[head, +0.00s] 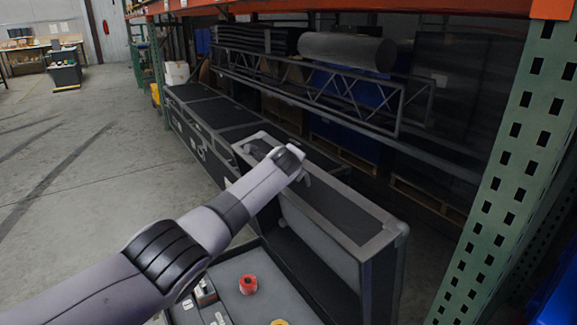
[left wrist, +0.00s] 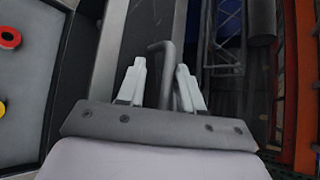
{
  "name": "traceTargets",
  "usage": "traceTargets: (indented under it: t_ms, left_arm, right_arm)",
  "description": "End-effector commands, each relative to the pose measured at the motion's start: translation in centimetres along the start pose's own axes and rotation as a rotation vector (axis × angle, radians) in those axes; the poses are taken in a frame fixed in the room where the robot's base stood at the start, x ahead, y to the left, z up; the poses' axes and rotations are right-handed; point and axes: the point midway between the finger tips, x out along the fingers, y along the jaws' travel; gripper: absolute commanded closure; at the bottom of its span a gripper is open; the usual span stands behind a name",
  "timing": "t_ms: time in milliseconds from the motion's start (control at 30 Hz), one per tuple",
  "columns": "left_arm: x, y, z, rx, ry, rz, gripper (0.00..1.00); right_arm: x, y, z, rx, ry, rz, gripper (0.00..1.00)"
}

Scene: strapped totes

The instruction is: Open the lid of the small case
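The case (head: 222,280) is at the bottom of the head view, with its grey interior showing. Its lid (head: 345,212) stands raised, roughly upright, along the right side of the case. My left gripper (head: 301,174) is at the lid's upper part. In the left wrist view, the two pale fingers of my left gripper (left wrist: 160,85) are apart, with a dark bent handle (left wrist: 160,48) between them. A gap shows beside the left finger; I cannot tell whether the right finger touches the handle. My right gripper is not in view.
A red roll (head: 248,284) and a yellow roll (head: 279,322) lie in the case. Dark long cases (head: 205,112) stand behind it. A rack with a green post (head: 508,150) and a truss (head: 330,85) is at right. Open concrete floor (head: 85,200) lies at left.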

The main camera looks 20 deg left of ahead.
Motion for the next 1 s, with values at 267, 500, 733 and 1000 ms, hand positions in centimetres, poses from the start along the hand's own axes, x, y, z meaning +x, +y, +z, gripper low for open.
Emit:
traceTargets:
  t_ms: [267, 500, 733, 1000]
  left_arm:
    - [-0.5, 0.6, 0.0, 0.0, 0.0, 0.015, 0.63]
    - [-2.0, 0.4, 0.0, 0.0, 0.001, 0.01, 0.63]
    - [-3.7, 0.3, -0.1, 0.001, 0.001, 0.007, 0.63]
    - [-5.9, 0.1, -0.1, 0.002, 0.0, 0.001, 0.63]
  right_arm:
    - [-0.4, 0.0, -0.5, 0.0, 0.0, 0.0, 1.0]
    - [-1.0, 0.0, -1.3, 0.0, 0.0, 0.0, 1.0]
    - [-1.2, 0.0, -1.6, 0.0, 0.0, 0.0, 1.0]
    - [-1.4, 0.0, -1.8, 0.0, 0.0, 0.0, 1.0]
